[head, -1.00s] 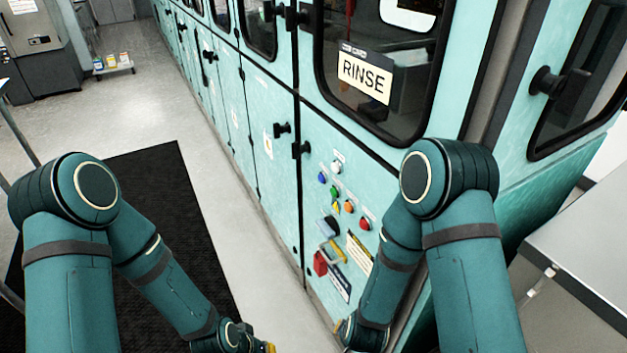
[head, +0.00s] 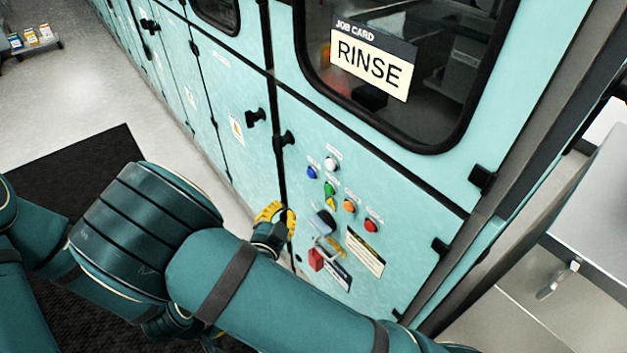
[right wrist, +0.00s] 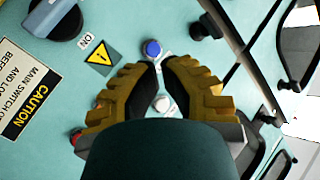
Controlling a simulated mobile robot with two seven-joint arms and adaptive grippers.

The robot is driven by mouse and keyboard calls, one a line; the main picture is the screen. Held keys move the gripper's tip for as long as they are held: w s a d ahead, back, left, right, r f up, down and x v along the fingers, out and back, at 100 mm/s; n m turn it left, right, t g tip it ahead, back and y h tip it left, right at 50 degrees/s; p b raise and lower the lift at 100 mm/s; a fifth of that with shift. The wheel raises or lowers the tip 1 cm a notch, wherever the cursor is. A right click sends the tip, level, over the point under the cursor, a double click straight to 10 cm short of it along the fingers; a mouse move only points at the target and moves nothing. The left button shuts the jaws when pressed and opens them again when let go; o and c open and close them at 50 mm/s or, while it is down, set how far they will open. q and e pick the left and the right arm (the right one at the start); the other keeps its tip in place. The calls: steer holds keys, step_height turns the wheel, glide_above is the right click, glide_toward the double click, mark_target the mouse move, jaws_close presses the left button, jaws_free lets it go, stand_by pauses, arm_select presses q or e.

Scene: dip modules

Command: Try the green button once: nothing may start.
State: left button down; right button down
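The green button (head: 330,187) is on the teal cabinet panel in the head view, below a white button (head: 331,163) and right of a blue button (head: 312,172). My right gripper (head: 281,212), with yellow fingers, is left of and below these buttons in the picture. In the right wrist view its fingertips (right wrist: 160,65) stand slightly apart with nothing held. The blue button (right wrist: 152,48) and the white button (right wrist: 160,103) show at the gap. I cannot make out the green button there; a finger may hide it. My left gripper's fingers are not seen.
An orange button (head: 349,205), a red button (head: 372,225), a dark switch (head: 323,222) and a red padlock (head: 316,258) are on the same panel. Black door latches (head: 285,139) stick out nearby. A grey table (head: 590,225) is at the right.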

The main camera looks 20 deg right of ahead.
mark_target(329, 189)
steer(key=shift+a+r, duration=0.1)
steer(key=shift+r, duration=0.15)
steer(key=w+d, duration=0.3)
steer(key=d, duration=0.5)
steer(key=shift+d, duration=0.15)
stand_by(0.3)
steer(key=shift+d, duration=0.1)
stand_by(1.3)
steer(key=shift+w+d, duration=0.15)
steer(key=shift+d, duration=0.15)
